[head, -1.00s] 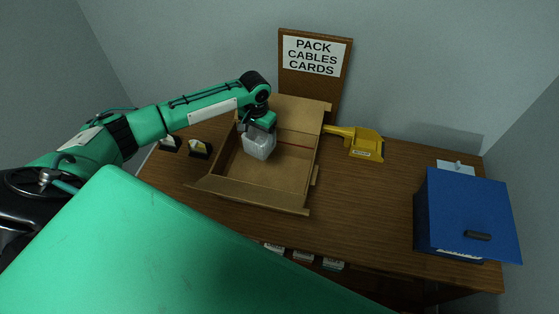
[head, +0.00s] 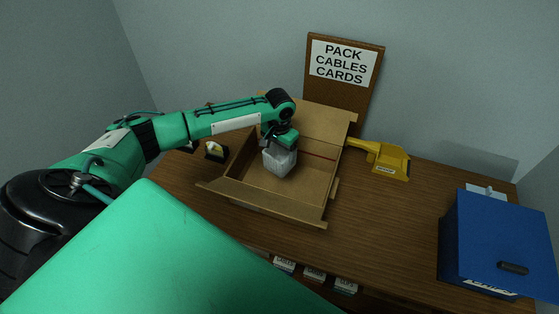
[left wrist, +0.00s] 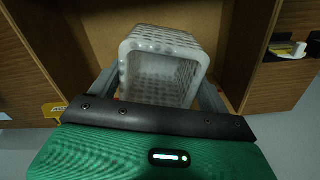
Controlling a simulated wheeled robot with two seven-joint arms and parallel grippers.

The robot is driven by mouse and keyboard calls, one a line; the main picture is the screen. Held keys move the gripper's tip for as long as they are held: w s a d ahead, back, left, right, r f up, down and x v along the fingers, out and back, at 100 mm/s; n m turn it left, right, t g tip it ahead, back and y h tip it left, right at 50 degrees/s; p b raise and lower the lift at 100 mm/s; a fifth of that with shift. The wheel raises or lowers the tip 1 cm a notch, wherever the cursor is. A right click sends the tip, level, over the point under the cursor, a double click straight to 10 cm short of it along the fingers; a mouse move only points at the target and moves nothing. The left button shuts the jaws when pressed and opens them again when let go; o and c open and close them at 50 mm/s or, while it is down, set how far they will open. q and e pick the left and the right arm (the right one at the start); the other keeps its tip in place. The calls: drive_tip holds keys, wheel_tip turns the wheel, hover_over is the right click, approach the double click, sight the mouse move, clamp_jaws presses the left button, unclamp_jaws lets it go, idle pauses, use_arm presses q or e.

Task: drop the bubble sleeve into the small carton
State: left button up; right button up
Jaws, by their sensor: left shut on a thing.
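The bubble sleeve (head: 279,162) is a whitish, dimpled, translucent block with an open hollow end. It also shows in the left wrist view (left wrist: 163,65), between the two fingers. My left gripper (head: 281,148) is shut on the sleeve from above. The small carton (head: 270,197) is an open brown cardboard box with its flaps folded out on the table. The gripper and sleeve are over the inside of the carton, toward its left side. The gap between sleeve and carton floor cannot be judged. My right gripper is not in view.
A yellow tape dispenser (head: 388,160) lies right of the carton. A blue box (head: 500,240) stands at the right table end. A small black-and-yellow item (head: 215,151) sits left of the carton. A sign board (head: 343,80) stands behind. The table (head: 390,220) is clear between carton and blue box.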

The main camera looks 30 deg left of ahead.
use_arm(q)
drive_tip(key=o, duration=0.9)
drive_tip(key=shift+o, duration=0.2)
wheel_tip(320, 180, up, 14)
drive_tip(key=b, duration=0.3)
drive_tip(key=shift+f, duration=0.1)
